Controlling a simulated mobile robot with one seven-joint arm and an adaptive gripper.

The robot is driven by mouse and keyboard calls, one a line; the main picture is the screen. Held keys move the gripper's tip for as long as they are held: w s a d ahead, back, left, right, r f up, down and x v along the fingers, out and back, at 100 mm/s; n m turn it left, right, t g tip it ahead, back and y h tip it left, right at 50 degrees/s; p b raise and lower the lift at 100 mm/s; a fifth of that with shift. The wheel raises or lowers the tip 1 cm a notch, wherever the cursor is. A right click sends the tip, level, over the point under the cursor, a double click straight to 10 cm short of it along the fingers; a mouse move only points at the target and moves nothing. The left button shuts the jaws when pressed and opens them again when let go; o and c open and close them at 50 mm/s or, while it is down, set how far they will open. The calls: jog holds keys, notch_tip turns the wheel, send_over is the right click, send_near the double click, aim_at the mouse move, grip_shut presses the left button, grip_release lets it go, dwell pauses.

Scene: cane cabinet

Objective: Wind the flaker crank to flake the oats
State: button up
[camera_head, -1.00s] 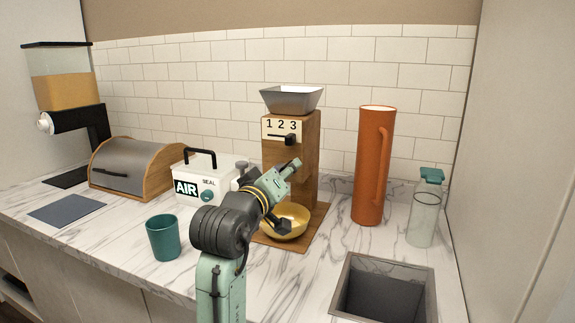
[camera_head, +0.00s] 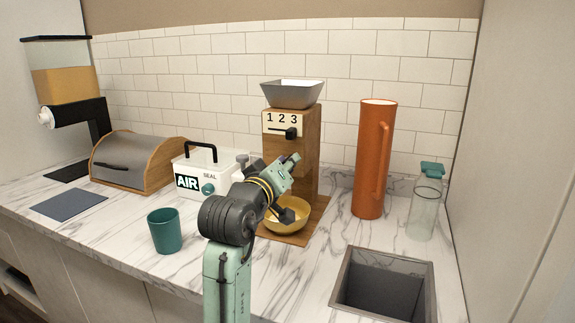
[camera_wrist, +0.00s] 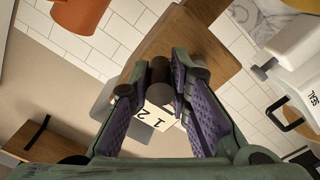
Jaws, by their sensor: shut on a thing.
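The flaker (camera_head: 308,150) is a tall wooden block with a grey hopper (camera_head: 291,97) on top. A white plate marked 1 2 3 (camera_head: 271,119) is on its front, with a dark lever knob (camera_head: 291,134). A yellow bowl (camera_head: 278,226) stands at its foot. My gripper (camera_wrist: 169,72) is in front of the flaker. In the wrist view its purple-padded fingers are shut on a dark round crank handle (camera_wrist: 160,76), with the plate and wood behind it. In the head view my arm hides the handle, and the oats cannot be seen.
A white AIR SEAL box (camera_head: 218,178) stands left of the flaker, with a bread bin (camera_head: 125,165) beyond. A teal cup (camera_head: 164,231) is at the front left. An orange jug (camera_head: 369,165) and a glass bottle (camera_head: 425,210) stand right. A sink (camera_head: 384,285) opens at the front right.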

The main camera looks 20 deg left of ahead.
jog(key=shift+f, duration=0.1)
grip_shut()
jog(key=shift+d+f+m+b, duration=0.1)
jog(key=shift+f+m+b, duration=0.25)
jog(key=shift+m+b, duration=0.35)
jog(key=shift+d+f+m+b, duration=0.1)
jog(key=shift+f+m+b, duration=0.2)
jog(key=shift+m+b, duration=0.4)
jog(key=shift+a+f+m+b, duration=0.2)
jog(key=shift+f+m+b, duration=0.4)
jog(key=shift+m+b, duration=1)
jog(key=shift+a+f+m+b, duration=0.25)
jog(key=shift+f+m+b, duration=0.45)
jog(key=shift+m, duration=1.5)
jog(key=shift+a+f+m+b, duration=0.2)
jog(key=shift+f+m+b, duration=0.25)
jog(key=shift+m+b, duration=1.2)
jog(key=shift+m, duration=0.35)
jog(key=o, duration=0.9)
grip_release()
